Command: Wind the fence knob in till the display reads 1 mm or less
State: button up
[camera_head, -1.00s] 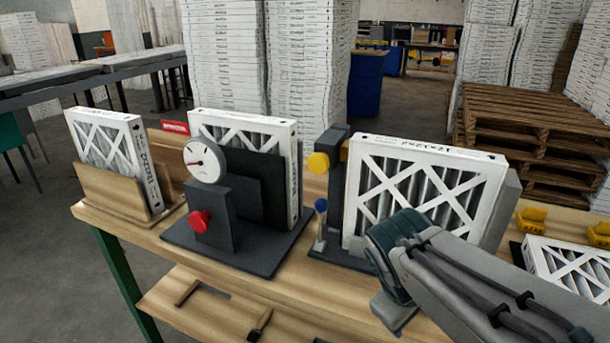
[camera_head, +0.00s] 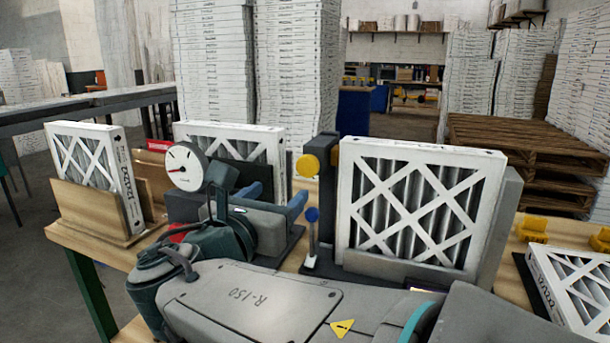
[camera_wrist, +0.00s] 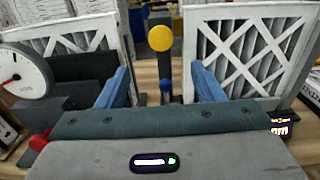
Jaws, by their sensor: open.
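My gripper (camera_head: 275,197) is open and empty, its two blue fingers apart and pointing toward the right-hand fixture. In the wrist view, a yellow round knob (camera_wrist: 160,38) on a dark post and a blue ball-topped lever (camera_wrist: 166,86) below it appear between the fingers (camera_wrist: 161,82). In the head view, the yellow knob (camera_head: 307,166) and blue ball (camera_head: 312,214) stand left of a white-framed filter (camera_head: 420,205). A red knob (camera_wrist: 40,140) shows left of my gripper. A small lit display (camera_wrist: 281,123) shows at right; its number cannot be read. Which knob moves the fence cannot be told.
A round dial gauge (camera_head: 185,166) stands left, before another filter (camera_head: 232,135). A wooden holder (camera_head: 95,215) with a filter is further left. Yellow parts (camera_head: 532,228) and a flat filter (camera_head: 570,280) lie right. My arm hides much of the bench front.

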aim_at(306, 169)
jog(key=x, duration=1.1)
jog(key=shift+w+d, duration=0.1)
jog(key=shift+w, duration=0.2)
jog(key=shift+f, duration=0.1)
jog(key=c, duration=1)
